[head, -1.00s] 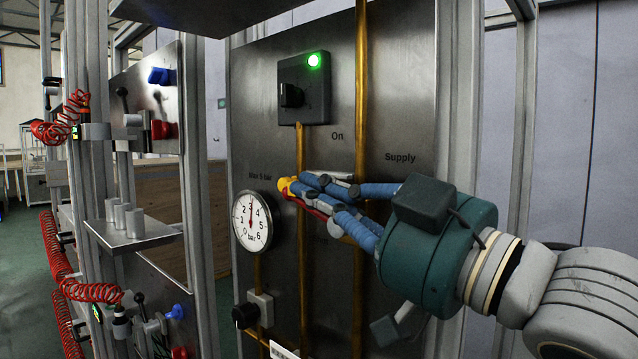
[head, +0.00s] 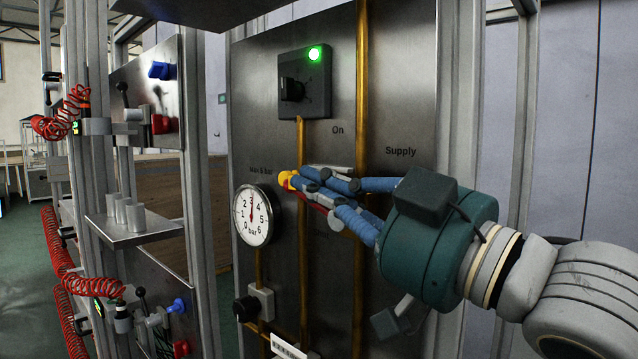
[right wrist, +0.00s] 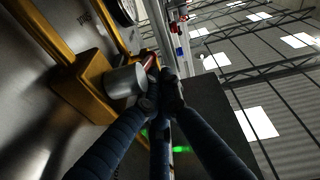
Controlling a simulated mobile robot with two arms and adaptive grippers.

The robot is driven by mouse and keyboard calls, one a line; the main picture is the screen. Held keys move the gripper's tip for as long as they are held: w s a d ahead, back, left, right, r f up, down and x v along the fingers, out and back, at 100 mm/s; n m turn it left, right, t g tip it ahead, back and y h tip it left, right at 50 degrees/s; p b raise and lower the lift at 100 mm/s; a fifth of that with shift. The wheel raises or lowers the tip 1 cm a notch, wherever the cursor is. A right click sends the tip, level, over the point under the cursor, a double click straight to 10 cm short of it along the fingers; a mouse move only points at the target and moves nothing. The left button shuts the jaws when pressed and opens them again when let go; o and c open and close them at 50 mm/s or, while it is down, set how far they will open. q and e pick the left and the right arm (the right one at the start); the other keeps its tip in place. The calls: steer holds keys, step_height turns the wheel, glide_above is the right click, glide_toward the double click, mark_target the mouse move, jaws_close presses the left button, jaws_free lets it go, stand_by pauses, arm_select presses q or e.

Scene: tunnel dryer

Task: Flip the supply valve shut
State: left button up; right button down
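The supply valve's red lever (head: 318,207) with a yellow end (head: 286,180) shows behind and beside my right gripper's fingers, in front of the brass supply pipe (head: 361,90) below the word Supply. My right gripper (head: 305,186) has its blue fingers around or against the lever. In the right wrist view its fingertips (right wrist: 163,92) come close together beside the valve's silver hub (right wrist: 124,82), with the brass valve body (right wrist: 82,86) behind and a bit of red lever (right wrist: 149,62) past them. Whether they grip the lever is hidden. My left gripper is out of view.
A round pressure gauge (head: 252,215) sits left of the fingers. A black switch box (head: 304,84) with a lit green lamp is above. A black knob (head: 246,308) is below the gauge. A metal shelf with cylinders (head: 135,236) stands further left.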

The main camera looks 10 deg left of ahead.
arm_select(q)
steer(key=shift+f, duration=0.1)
arm_select(e)
steer(key=shift+w+a+f, duration=0.1)
steer(key=shift+a+f, duration=0.2)
steer(key=shift+f, duration=0.55)
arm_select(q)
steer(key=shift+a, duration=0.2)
arm_select(e)
steer(key=shift+s+d+f, duration=0.15)
steer(key=shift+s+d, duration=0.1)
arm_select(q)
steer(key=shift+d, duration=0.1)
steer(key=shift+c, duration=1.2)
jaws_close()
arm_select(e)
steer(key=r+v, duration=0.1)
steer(key=v, duration=0.6)
steer(key=shift+d+r, duration=0.3)
steer(key=shift+d, duration=0.05)
